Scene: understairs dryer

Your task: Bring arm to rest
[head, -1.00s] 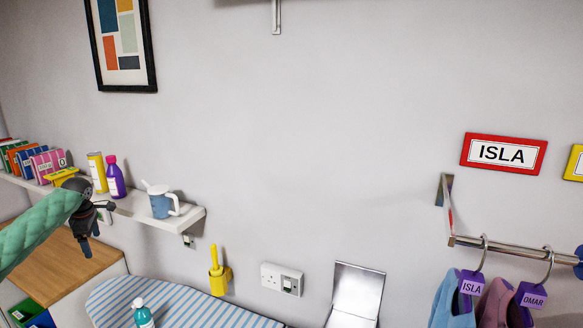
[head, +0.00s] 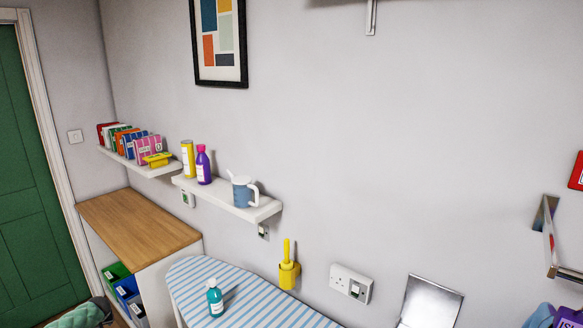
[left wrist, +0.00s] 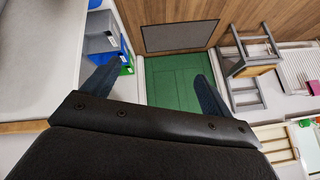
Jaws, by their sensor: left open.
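My left arm shows only as a green padded piece (head: 82,315) at the bottom left edge of the head view. In the left wrist view my left gripper (left wrist: 152,88) has its two dark fingers spread wide with nothing between them. A green door, wood floor and a grey mat lie beyond the fingers. My right gripper is in neither view.
A striped ironing board (head: 245,300) with a teal bottle (head: 215,299) stands below a white shelf (head: 225,197) holding a blue jug (head: 243,192). A wooden counter (head: 140,228) is at left.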

